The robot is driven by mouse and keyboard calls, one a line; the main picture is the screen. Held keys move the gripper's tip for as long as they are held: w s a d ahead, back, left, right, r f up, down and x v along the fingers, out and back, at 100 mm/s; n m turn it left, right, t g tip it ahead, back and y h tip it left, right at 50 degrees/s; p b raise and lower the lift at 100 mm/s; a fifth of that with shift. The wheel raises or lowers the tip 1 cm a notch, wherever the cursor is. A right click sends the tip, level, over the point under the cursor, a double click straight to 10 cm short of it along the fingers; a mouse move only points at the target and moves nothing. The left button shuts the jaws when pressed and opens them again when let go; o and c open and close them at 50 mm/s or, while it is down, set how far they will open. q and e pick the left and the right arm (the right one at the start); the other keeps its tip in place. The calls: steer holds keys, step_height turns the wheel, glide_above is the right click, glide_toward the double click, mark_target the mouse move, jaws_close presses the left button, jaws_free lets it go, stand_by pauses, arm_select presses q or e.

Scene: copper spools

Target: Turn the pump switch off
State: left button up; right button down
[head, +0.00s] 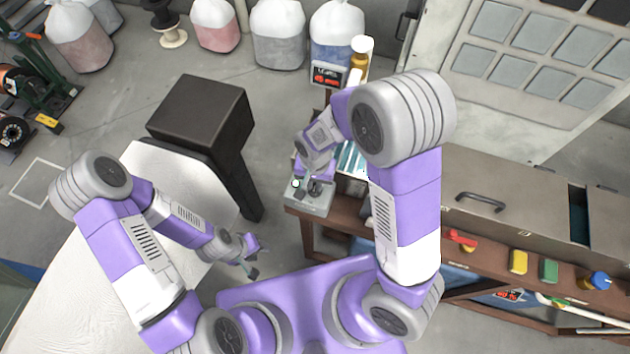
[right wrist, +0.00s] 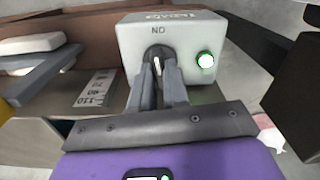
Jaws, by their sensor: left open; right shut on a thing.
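The pump switch is a grey box (right wrist: 160,35) with a dark round knob (right wrist: 156,54) and a lit green lamp (right wrist: 205,60). A white mark on the knob points roughly toward the lettering, which looks like an upside-down ON. In the head view the grey box (head: 305,202) sits at the near left end of the brown bench. My right gripper (right wrist: 160,75) is shut on the knob; in the head view its wrist hides much of the box top. My left gripper (head: 250,262) is open and empty, near the white table's edge.
A brown bench (head: 470,235) runs right, carrying a metal cabinet (head: 450,170), a yellow block (head: 518,262) and a green block (head: 548,270). A dark boxy stand (head: 200,110) is left of the switch. A white table (head: 90,265) fills the lower left.

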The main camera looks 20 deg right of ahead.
steer(key=n, duration=0.4)
steer(key=shift+b, duration=0.4)
steer(key=n, duration=0.5)
steer(key=shift+b, duration=0.4)
steer(key=n, duration=0.3)
steer(key=shift+n, duration=2.1)
steer(key=c, duration=1.1)
jaws_free()
step_height(320, 180, up, 8)
steer(key=shift+f, duration=0.15)
